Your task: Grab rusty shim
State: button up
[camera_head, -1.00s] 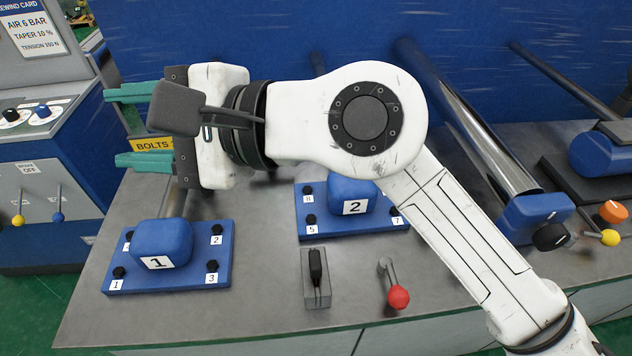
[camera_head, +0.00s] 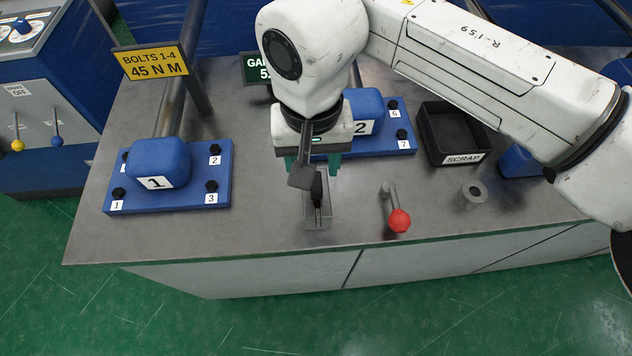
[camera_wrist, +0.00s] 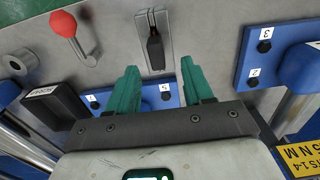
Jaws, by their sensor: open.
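I cannot make out a rusty shim in either view. My gripper (camera_head: 312,165) points down above the bench, in front of the blue block marked 2 (camera_head: 362,104). Its two teal fingers are apart with nothing between them, as the wrist view (camera_wrist: 160,72) also shows. Just beyond the fingertips in the wrist view is a small grey holder (camera_wrist: 143,28) with a black-handled item (camera_wrist: 155,48) in it. In the head view my gripper partly covers this holder (camera_head: 316,222) and the black item (camera_head: 318,190).
A black scrap tray (camera_head: 424,135) stands right of block 2. A red-knobbed lever (camera_head: 399,220) and a short grey cylinder (camera_head: 471,196) stand near the front edge. The blue block marked 1 (camera_head: 160,165) is at the left, behind bare bench. A yellow bolts sign (camera_head: 152,63) stands behind it.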

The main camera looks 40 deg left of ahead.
aim_at(316, 180)
jog(key=shift+w+d+f+p, duration=0.1)
jog(key=shift+f+p, duration=0.25)
jog(key=shift+f, duration=1.05)
jog(key=shift+w+d+f+p, duration=0.1)
jog(key=shift+f+p, duration=0.25)
jog(key=shift+f, duration=1.05)
grip_shut()
